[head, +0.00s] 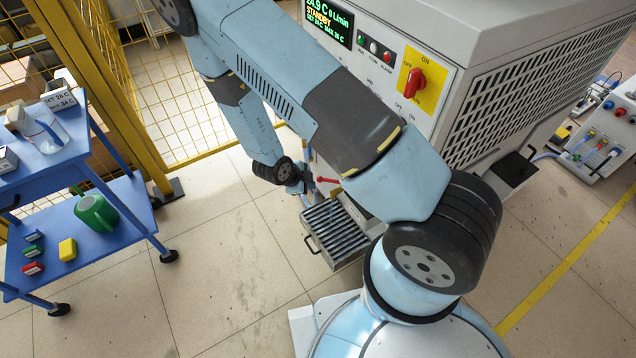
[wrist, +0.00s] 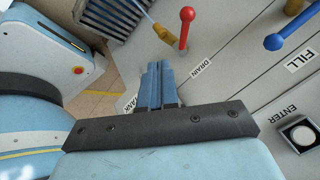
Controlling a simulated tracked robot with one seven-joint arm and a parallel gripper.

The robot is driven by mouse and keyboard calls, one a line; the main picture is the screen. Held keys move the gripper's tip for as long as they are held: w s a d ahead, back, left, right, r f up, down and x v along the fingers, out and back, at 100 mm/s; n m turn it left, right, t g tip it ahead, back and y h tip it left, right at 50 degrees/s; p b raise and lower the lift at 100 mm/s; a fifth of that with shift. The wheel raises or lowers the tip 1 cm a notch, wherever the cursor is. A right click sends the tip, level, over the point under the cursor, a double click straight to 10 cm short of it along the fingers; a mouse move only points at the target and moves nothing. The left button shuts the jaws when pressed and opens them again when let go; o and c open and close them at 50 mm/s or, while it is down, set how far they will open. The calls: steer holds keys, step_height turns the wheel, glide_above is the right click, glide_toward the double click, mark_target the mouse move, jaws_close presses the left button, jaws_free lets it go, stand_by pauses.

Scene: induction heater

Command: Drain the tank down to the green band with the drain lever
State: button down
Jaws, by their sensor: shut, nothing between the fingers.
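The drain lever is a red rod with a ball knob (wrist: 187,15). It stands out from the grey panel above the DRAIN label (wrist: 201,67) in the wrist view, and its red also shows in the head view (head: 328,180). My gripper (wrist: 158,66) is shut and empty. Its fingertips are left of and below the lever in the wrist view, apart from it. In the head view my gripper (head: 305,184) is low beside the machine's front, just left of the lever. I see no level gauge or green band in either view.
A blue-knobbed lever (wrist: 274,41) by the FILL label and an ENTER button (wrist: 302,134) are to the right. A slatted tray (head: 336,233) is on the floor below the lever. A blue cart (head: 110,228) stands left. Floor between cart and tray is clear.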

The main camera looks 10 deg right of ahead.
mark_target(331, 181)
steer(key=w+d+f, duration=0.6)
steer(key=f, duration=0.2)
steer(key=shift+d+f, duration=0.15)
steer(key=shift+f, duration=0.25)
steer(key=shift+w+d, duration=0.1)
steer(key=shift+d, duration=0.05)
stand_by(0.3)
